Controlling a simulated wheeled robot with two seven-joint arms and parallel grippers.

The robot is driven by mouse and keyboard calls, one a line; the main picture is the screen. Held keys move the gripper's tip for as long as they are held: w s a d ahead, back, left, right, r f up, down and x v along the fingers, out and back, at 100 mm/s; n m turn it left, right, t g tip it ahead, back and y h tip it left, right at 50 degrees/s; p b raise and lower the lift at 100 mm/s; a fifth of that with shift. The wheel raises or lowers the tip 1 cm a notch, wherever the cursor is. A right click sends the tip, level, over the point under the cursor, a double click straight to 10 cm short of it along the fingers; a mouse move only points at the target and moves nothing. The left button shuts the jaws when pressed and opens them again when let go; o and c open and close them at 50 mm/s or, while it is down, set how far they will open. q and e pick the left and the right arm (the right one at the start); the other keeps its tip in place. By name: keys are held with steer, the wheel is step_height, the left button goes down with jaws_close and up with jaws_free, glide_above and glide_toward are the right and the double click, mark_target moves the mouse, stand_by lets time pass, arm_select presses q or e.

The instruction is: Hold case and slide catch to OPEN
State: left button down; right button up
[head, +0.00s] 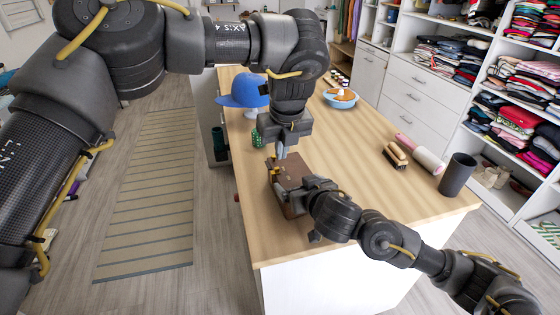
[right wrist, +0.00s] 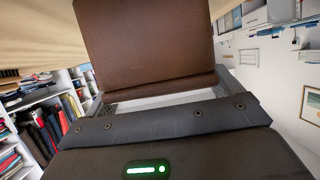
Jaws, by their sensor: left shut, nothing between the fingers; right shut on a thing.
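The brown case (head: 291,168) is on the wooden island top, near its left edge. In the right wrist view the case (right wrist: 148,42) is a plain brown panel filling the upper middle, in front of my gripper. My right gripper (head: 297,192) is shut on the case at its near side. My left gripper (head: 281,152) points down just over the far part of the case, shut with nothing in it. I cannot tell whether its tips touch the case. The catch is too small or hidden to make out.
Clothes shelves (head: 480,80) stand at the right. The top right of the case is clear.

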arm_select(q)
steer(key=v, duration=0.3)
steer(key=shift+r, duration=0.15)
arm_select(e)
steer(key=o, duration=0.9)
